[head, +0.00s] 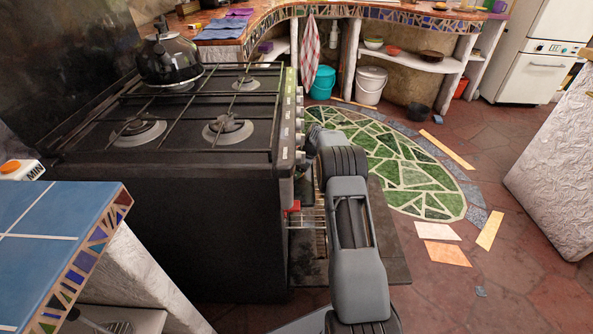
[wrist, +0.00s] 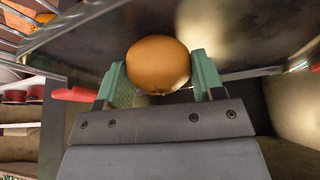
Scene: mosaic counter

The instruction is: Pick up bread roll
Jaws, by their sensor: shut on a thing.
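The bread roll (wrist: 158,62) is a round, orange-brown thing in the wrist view. It sits between the two green fingers of my gripper (wrist: 157,74), which is shut on it with one finger on each side. Dark metal surfaces lie close around the roll. In the head view my arm reaches down in front of the black stove (head: 190,230), by its open lower door (head: 385,245). The roll cannot be made out there, and my gripper is mostly hidden behind my arm.
A kettle (head: 170,58) stands on the stove top. A blue-tiled counter (head: 50,235) is at the left. Wire rack bars (head: 318,232) show by the oven opening. A red part (wrist: 76,94) is left of my gripper. Open floor (head: 510,270) lies to the right.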

